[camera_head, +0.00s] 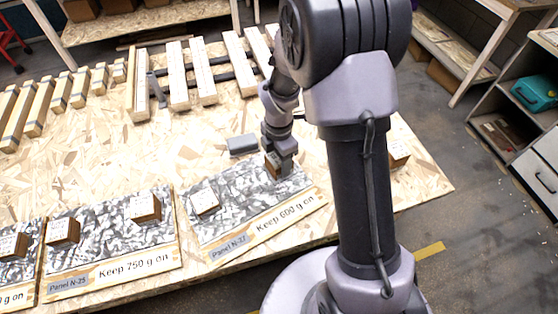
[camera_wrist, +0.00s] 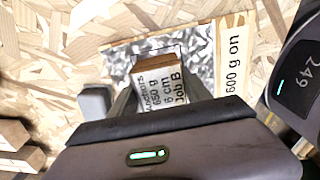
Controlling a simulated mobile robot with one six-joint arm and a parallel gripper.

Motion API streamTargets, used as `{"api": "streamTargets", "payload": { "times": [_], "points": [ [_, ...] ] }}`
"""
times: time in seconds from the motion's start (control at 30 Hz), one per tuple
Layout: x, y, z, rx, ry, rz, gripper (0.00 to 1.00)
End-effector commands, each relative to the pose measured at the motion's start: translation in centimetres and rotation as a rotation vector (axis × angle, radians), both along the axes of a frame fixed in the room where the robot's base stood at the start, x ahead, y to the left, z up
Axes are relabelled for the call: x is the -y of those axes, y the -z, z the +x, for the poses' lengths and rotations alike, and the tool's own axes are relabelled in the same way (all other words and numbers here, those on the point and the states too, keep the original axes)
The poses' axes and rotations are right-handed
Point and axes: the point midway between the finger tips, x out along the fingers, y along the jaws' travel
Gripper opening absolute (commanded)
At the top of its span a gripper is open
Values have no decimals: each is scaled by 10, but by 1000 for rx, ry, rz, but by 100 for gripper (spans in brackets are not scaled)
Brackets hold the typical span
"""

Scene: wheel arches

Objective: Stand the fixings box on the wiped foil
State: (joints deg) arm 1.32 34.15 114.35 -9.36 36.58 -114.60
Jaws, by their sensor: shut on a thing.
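My gripper (camera_head: 275,165) is shut on a small brown box (camera_head: 271,168) at the far edge of the right-hand foil panel (camera_head: 235,215). In the wrist view the box (camera_wrist: 160,85) has a white label reading "Anchors 650 g 6 cm Job B". The jaws grip its sides, with foil (camera_wrist: 203,42) around and behind it. I cannot tell whether its base touches the foil. The panel is marked "Keep 600 g on" and "Panel N-27", the last digit unclear. Another white-topped box (camera_head: 205,203) stands on its left part.
Left of it, a "Keep 750 g on" panel (camera_head: 105,245) bears two boxes (camera_head: 143,207). Wooden beams (camera_head: 178,80) fill the back of the board. Another box (camera_head: 398,155) stands right of my arm.

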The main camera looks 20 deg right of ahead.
Motion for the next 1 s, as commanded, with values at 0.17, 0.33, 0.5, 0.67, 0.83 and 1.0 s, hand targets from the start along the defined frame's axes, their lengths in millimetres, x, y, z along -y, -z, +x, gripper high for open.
{"api": "streamTargets", "payload": {
  "times": [0.17,0.33,0.5,0.67,0.83,1.0],
  "points": [
    [0,3,0,0,0,0,64],
    [0,2,0,0,0,0,78],
    [0,2,0,0,0,0,78],
    [0,-21,1,4,0,0,78],
    [0,-73,1,5,0,-1,78],
    [0,-109,1,3,-1,0,78]
  ]
}}
